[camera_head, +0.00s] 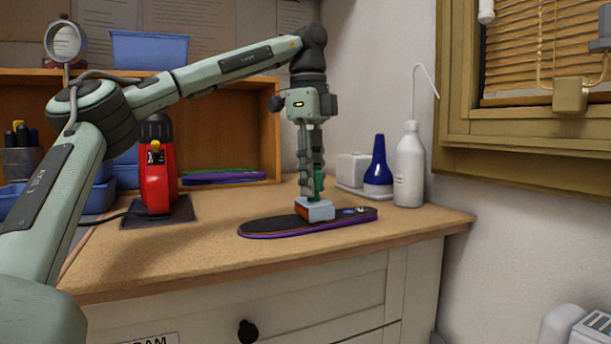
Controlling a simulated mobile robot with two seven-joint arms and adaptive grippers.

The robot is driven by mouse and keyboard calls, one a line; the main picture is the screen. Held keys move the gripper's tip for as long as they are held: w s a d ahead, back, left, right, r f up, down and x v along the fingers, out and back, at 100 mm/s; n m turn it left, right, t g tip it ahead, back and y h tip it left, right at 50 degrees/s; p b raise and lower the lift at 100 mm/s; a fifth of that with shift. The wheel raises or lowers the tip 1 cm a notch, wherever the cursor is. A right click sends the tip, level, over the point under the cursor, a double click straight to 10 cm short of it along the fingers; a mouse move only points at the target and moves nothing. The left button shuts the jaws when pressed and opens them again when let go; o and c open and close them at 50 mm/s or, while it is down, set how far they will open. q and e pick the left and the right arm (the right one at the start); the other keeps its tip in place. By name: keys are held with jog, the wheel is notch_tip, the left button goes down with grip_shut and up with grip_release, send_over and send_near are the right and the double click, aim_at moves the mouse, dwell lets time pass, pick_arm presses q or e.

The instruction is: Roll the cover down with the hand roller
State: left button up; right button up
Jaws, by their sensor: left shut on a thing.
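A dark cover with a purple layer under it (275,226) lies flat on the wooden worktop, shaped like an insole. My left gripper (312,190) points straight down above its middle and is shut on the hand roller (316,209). The roller shows a green handle part between the fingers and a grey and orange-red block low down, at the cover's surface. Whether it presses on the cover cannot be told. The roller and fingers hide part of the cover. My right gripper is out of view.
A red machine (157,170) stands on a dark plate at the left. A blue bottle (378,168) and a white bottle (409,167) stand behind at the right. More insole pieces (222,176) lie by the wooden shelf.

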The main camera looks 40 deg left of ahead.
pick_arm(q)
jog(key=shift+w+d, duration=0.2)
jog(key=shift+w, duration=0.2)
jog(key=shift+w+d+p, duration=0.4)
jog(key=shift+w+p, duration=0.2)
jog(key=shift+w, duration=0.2)
jog(key=shift+w+d+p, duration=0.4)
jog(key=shift+w+p, duration=0.15)
jog(key=shift+w, duration=0.2)
jog(key=shift+w+d+r+p, duration=0.1)
jog(key=shift+w+d+p, duration=0.2)
jog(key=shift+w+p, duration=0.3)
jog(key=shift+w+d+r+p, duration=0.1)
jog(key=shift+w+d+p, duration=0.2)
jog(key=shift+w+p, duration=0.3)
jog(key=shift+w+d+f+p, duration=0.1)
jog(key=shift+w+d+p, duration=0.25)
jog(key=shift+w, duration=0.4)
notch_tip(320, 180, up, 7)
jog(key=p, duration=0.5)
